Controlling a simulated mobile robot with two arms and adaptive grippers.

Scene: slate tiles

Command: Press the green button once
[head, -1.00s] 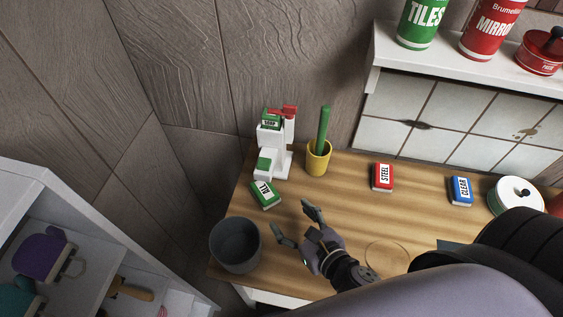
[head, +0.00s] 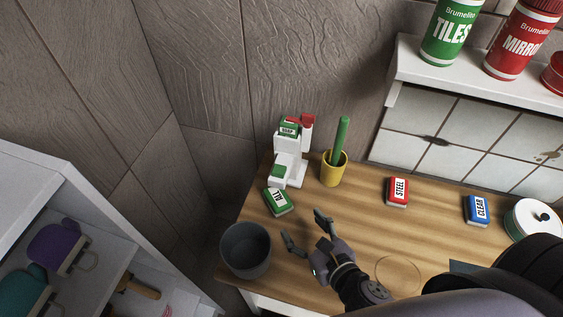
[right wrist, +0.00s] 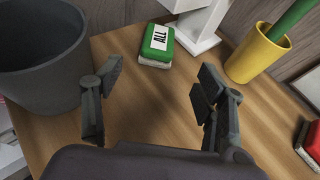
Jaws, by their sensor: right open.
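A white stand-like device (head: 291,167) is at the back left of the wooden counter. My left gripper is out of view.
A green ALL block (head: 279,202) lies between my right gripper and the device. A grey bin (head: 245,250) is at the left, a yellow cup (head: 333,170) with a green stick right of the device. Red STEEL (head: 397,192) and blue CLEAR (head: 476,210) blocks lie farther right.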

